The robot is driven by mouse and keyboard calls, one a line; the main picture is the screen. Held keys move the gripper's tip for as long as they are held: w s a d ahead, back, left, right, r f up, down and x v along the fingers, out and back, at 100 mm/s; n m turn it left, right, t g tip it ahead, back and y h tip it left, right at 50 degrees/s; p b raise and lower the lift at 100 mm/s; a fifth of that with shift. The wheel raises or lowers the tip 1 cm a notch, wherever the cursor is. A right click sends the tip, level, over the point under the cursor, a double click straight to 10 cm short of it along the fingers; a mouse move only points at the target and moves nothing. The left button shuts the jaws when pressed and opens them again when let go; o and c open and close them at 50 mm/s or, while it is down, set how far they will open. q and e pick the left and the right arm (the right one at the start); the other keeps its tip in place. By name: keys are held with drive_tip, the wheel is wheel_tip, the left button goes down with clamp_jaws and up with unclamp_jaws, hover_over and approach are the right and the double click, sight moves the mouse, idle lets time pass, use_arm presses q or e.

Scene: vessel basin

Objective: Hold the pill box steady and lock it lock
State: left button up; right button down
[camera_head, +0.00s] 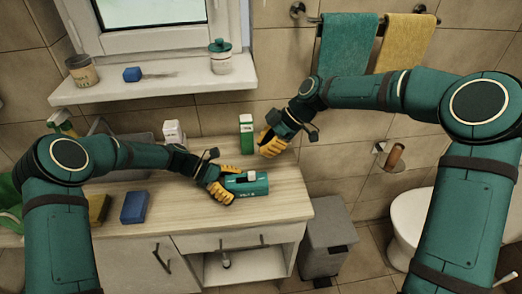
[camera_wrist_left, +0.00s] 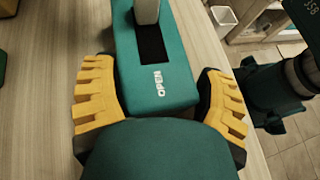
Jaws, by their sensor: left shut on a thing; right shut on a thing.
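The pill box (camera_head: 260,187) is a teal block lying on the wooden counter. In the left wrist view, the pill box (camera_wrist_left: 185,90) has a dark slot in its top, the white word OPEN at the near end and a pale slider knob (camera_wrist_left: 147,10) towards the far end. The knob also shows in the head view (camera_head: 252,176). My left gripper (camera_head: 228,184) is shut around the pill box's left end, yellow fingers (camera_wrist_left: 160,105) on both sides. My right gripper (camera_head: 268,146) is above the counter's back edge, apart from the pill box. It is shut; what it holds cannot be made out.
A green-and-white carton (camera_head: 246,136) stands close left of my right gripper. A white box (camera_head: 173,132) stands at the back. A blue block (camera_head: 134,207) and a yellow sponge (camera_head: 98,208) lie at the left. The counter right of the pill box is clear (camera_head: 290,205).

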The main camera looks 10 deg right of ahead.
use_arm(q)
drive_tip(key=o, duration=0.8)
